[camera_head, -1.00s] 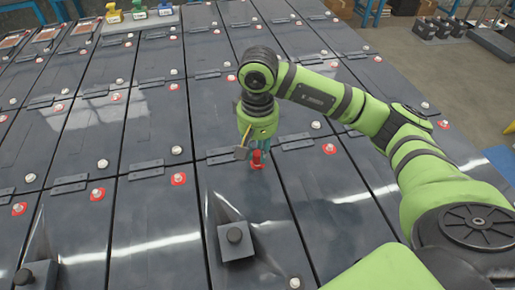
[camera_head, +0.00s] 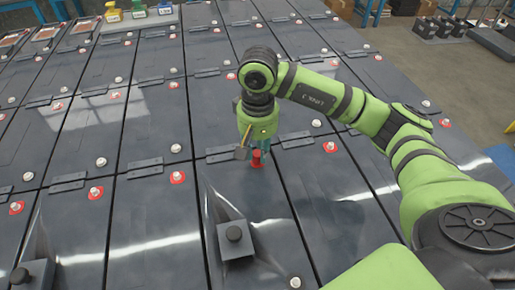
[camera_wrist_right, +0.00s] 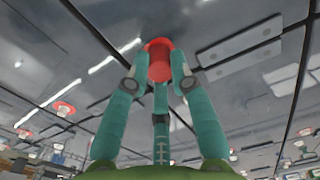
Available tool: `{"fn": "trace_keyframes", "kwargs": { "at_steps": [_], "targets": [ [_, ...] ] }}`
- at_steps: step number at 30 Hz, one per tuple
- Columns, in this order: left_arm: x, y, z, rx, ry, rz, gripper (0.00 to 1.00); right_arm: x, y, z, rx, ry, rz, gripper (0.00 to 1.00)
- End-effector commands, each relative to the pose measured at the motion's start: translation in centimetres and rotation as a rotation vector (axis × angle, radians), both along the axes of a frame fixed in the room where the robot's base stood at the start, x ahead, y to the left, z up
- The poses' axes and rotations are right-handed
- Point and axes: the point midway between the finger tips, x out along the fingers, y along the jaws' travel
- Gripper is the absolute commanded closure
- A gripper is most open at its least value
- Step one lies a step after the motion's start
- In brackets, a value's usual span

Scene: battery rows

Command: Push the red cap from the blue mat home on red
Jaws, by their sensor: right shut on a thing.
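My right gripper (camera_head: 257,148) points down over a dark battery cell near the middle of the head view. It is shut on the red cap (camera_head: 257,160). In the right wrist view the teal fingers close around the red cap (camera_wrist_right: 158,62), which stands at their tips. The cap is at the red terminal spot of this cell, in line with neighbouring red-ringed posts. The post beneath is hidden, so I cannot tell how far down the cap sits. A small blue patch (camera_head: 503,158) at the right edge may be the blue mat. My left gripper is out of view.
Red-ringed posts (camera_head: 178,178) and (camera_head: 330,147) stand on the cells either side. Hinged grey plates (camera_head: 146,168) cross the cells. Coloured items (camera_head: 138,10) stand at the back.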

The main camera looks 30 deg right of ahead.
Motion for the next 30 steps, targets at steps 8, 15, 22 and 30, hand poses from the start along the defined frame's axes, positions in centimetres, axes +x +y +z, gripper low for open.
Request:
{"fn": "trace_keyframes", "kwargs": {
  "at_steps": [8,15,22,30],
  "targets": [
    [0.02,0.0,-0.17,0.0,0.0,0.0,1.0,-0.05,-0.02,-0.23,0.0,0.002,0.0,0.91],
    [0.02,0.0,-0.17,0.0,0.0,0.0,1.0,-0.06,-0.01,-0.25,-0.001,0.003,0.0,0.49],
    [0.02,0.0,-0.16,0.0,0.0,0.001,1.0,-0.04,-0.01,-0.21,0.0,0.002,0.0,0.41],
    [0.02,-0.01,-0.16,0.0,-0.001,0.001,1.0,-0.02,0.0,-0.17,0.0,0.001,0.0,0.26]
  ]
}}
